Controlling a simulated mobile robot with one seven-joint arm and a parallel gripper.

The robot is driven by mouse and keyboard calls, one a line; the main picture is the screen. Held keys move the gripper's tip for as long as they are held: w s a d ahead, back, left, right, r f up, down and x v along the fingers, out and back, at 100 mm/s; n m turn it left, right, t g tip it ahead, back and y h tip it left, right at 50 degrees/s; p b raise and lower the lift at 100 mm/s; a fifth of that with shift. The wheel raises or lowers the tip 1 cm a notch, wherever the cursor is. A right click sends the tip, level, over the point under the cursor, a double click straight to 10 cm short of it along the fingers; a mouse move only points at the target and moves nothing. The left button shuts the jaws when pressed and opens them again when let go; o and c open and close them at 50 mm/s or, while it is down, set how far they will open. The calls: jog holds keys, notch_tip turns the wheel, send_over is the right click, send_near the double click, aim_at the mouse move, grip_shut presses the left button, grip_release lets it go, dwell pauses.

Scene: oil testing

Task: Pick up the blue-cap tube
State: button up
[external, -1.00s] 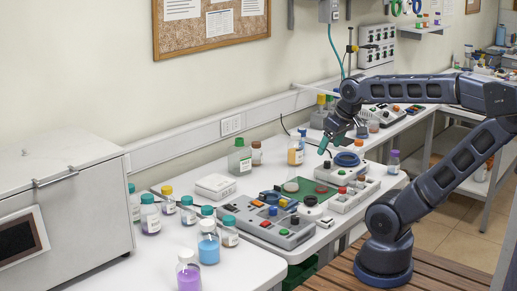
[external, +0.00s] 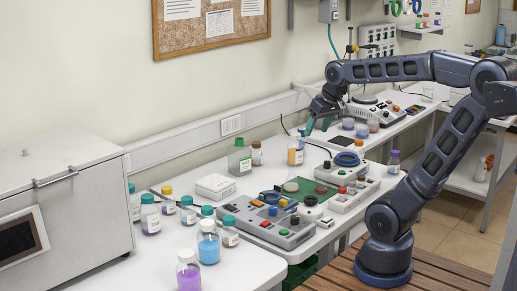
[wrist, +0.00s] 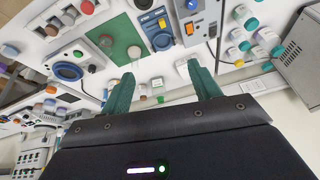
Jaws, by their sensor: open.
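I cannot pick out the blue-cap tube with certainty in the wrist view.
A control box with coloured buttons (external: 268,222), a green board (external: 302,188) and a second button box (external: 353,195) fill the middle bench. A grey oven-like box (external: 65,205) is at far left.

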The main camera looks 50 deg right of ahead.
jog(key=w+d+r+m, duration=0.1)
jog(key=w+d, duration=0.3)
jog(key=w, duration=0.2)
jog(key=w+d+m, duration=0.2)
jog(key=w+d, duration=0.2)
jog(key=w, duration=0.2)
jog(key=m+g+h, duration=0.2)
jog(key=m+h, duration=0.2)
jog(key=m, duration=0.3)
send_over(302, 129)
jog(key=s+a, duration=0.2)
jog(key=a, duration=0.2)
notch_tip(302, 129, down, 15)
jog(key=x, duration=1)
jog(key=shift+w+d, duration=0.1)
jog(key=shift+d, duration=0.3)
jog(key=c, duration=1.1)
